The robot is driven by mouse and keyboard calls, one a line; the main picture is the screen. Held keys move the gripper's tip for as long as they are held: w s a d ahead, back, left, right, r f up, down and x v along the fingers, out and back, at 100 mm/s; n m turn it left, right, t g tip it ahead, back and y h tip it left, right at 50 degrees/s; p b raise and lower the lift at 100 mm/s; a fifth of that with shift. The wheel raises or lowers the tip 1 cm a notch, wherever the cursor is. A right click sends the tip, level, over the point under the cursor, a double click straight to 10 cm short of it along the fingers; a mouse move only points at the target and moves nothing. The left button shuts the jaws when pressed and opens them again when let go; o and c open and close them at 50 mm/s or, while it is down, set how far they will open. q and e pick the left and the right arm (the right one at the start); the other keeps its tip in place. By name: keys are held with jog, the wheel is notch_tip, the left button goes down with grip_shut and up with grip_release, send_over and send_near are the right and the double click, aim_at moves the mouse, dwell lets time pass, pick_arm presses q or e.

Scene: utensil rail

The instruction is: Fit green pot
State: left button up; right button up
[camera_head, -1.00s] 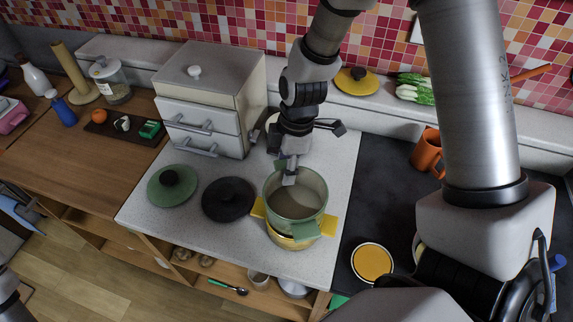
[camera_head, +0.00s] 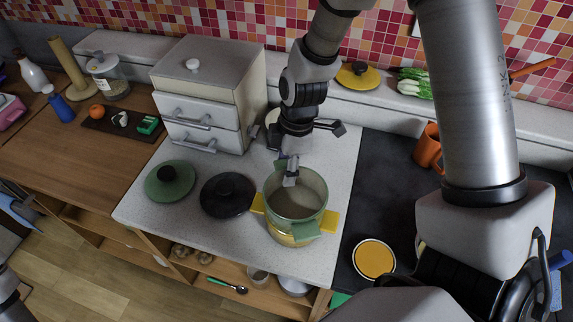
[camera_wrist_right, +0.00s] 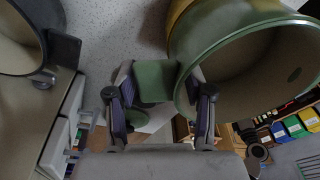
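The green pot (camera_head: 296,187) stands upright, nested in the top of a yellow pot (camera_head: 287,239) on the light counter. Its front green handle (camera_head: 306,230) faces the front right. My right gripper (camera_head: 290,172) is at the pot's back rim, pointing down. In the right wrist view the other green handle (camera_wrist_right: 155,81) lies between the two spread fingers of the right gripper (camera_wrist_right: 160,105), with a gap on the left side. The right finger overlaps the pot's rim. The yellow pot shows only partly there.
A green lid (camera_head: 169,190) and a black lid (camera_head: 228,198) lie left of the pots. A drawer cabinet (camera_head: 208,95) stands behind them. Right are the dark hob (camera_head: 374,205), a yellow-topped round item (camera_head: 374,259) and an orange mug (camera_head: 428,147). A yellow lid (camera_head: 352,82) is on the back ledge.

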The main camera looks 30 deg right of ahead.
jog(key=shift+o, duration=0.4)
jog(key=shift+r, duration=0.1)
jog(key=shift+r, duration=0.25)
notch_tip(320, 180, up, 11)
jog(key=d, duration=0.1)
jog(key=shift+d+r, duration=0.15)
jog(key=shift+d, duration=0.25)
jog(key=shift+s, duration=0.1)
